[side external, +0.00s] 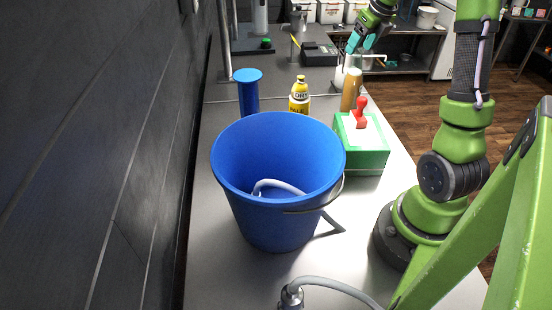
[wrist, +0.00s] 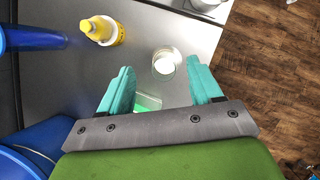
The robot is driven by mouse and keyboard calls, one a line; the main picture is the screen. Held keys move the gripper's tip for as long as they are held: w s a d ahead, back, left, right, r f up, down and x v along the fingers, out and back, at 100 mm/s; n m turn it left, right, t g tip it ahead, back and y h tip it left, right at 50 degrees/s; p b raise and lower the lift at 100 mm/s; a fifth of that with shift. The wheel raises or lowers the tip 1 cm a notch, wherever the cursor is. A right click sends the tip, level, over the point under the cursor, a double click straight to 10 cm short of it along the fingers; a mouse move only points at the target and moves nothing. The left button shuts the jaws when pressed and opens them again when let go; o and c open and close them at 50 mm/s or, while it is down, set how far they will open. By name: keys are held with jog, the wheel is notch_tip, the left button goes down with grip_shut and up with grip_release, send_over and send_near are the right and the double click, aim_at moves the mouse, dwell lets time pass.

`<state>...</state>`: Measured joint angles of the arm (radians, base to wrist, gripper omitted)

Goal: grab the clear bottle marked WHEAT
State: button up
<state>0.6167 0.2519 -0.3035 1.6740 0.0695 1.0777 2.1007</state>
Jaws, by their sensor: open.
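My gripper (side external: 362,38) is open, with teal fingers, high over the far right part of the bench in the side view. In the wrist view my gripper (wrist: 160,78) points down with its fingers apart and nothing between them. A round, clear-looking vessel with pale contents (wrist: 163,65) stands upright on the bench below, seen from above between and just past the fingertips. I cannot read WHEAT on it. A tan bottle (side external: 351,90) stands behind the green box in the side view; I cannot tell whether it is the same vessel.
A yellow labelled bottle (side external: 299,95) stands left of the tan one, and a blue cylinder (side external: 248,92) farther left. A green box (side external: 372,160) with a red-handled thing (side external: 360,112) on it and a large blue bucket (side external: 262,220) stand nearer. A dark device (side external: 319,53) is farther back.

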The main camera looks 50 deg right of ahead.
aim_at(356, 56)
jog(key=x, duration=0.5)
jog(key=shift+s+d+f, duration=0.2)
jog(key=shift+s, duration=0.05)
grip_shut()
jog(key=shift+r, duration=0.15)
dwell(1.0)
